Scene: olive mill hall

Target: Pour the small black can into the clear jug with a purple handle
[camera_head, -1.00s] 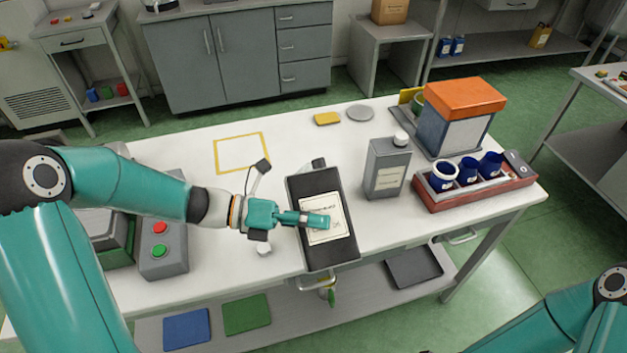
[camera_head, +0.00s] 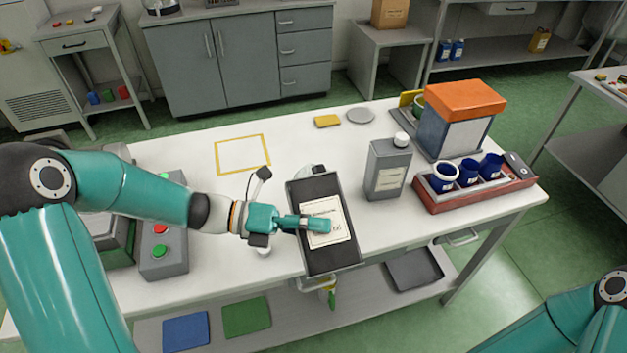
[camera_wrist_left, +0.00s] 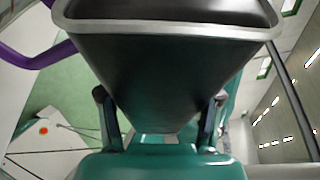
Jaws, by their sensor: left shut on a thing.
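The black can (camera_head: 318,185), with a pale label, is held over the front middle of the white table. My left gripper (camera_head: 318,224) is shut on it, with a finger across the label. In the left wrist view the can's dark body (camera_wrist_left: 165,75) with a grey rim fills the middle, between the fingers (camera_wrist_left: 160,125). A purple handle (camera_wrist_left: 22,58) shows at the upper left there, partly cut off. The clear jug's body cannot be made out in the head view. I cannot tell whether liquid is flowing. My right gripper is out of view.
A grey can with a white cap (camera_head: 386,172) stands right of the black can. Beyond it are a red tray (camera_head: 440,207) with blue cups and an orange-topped box (camera_head: 464,98). A button box (camera_head: 165,262) stands at left. The yellow outline (camera_head: 243,172) is empty.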

